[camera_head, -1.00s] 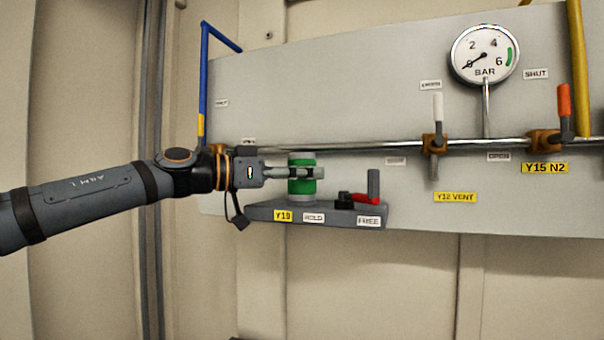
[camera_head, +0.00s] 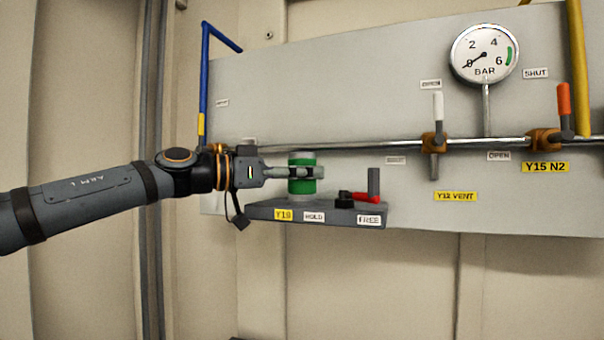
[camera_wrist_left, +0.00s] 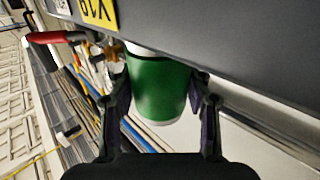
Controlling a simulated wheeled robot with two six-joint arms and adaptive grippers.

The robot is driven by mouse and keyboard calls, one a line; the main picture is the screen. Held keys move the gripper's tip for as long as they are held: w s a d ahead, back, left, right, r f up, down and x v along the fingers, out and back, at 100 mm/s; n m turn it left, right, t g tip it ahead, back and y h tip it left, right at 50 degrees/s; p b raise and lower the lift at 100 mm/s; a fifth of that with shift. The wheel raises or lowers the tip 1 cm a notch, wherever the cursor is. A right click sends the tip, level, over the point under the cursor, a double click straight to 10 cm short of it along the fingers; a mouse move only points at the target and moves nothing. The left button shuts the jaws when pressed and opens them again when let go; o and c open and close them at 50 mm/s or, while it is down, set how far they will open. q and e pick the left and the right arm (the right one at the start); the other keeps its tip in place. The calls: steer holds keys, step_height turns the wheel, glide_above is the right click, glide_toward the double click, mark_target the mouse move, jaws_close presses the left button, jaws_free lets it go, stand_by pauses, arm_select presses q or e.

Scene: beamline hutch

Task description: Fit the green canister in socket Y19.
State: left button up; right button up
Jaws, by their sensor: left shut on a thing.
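The green canister (camera_head: 301,186), with a grey top and a pale lower end, stands upright at the left part of the grey shelf block (camera_head: 262,212) labelled Y19. My left gripper (camera_head: 308,173) is shut on it from the left, around its middle. In the left wrist view the canister (camera_wrist_left: 158,88) sits between the two fingers (camera_wrist_left: 160,108), close to the block's edge. Its lower end is at the block's top; I cannot tell how deep it sits in the socket. A red-handled clamp lever (camera_head: 366,198) is at the block's right, by the FREE label. My right gripper is not seen.
A grey panel (camera_head: 330,110) stands behind, with a horizontal pipe (camera_head: 350,145), a Y12 VENT valve (camera_head: 435,140), an orange-handled Y15 N2 valve (camera_head: 563,110) and a gauge (camera_head: 484,54). A blue pipe (camera_head: 204,80) rises left of the gripper. Space below the block looks clear.

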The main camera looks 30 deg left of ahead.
arm_select(q)
steer(key=o, duration=1.5)
steer(key=shift+c, duration=0.2)
step_height(320, 180, up, 9)
steer(key=shift+d+r, duration=0.15)
steer(key=shift+r, duration=0.25)
steer(key=shift+a, duration=0.2)
steer(key=shift+d, duration=0.1)
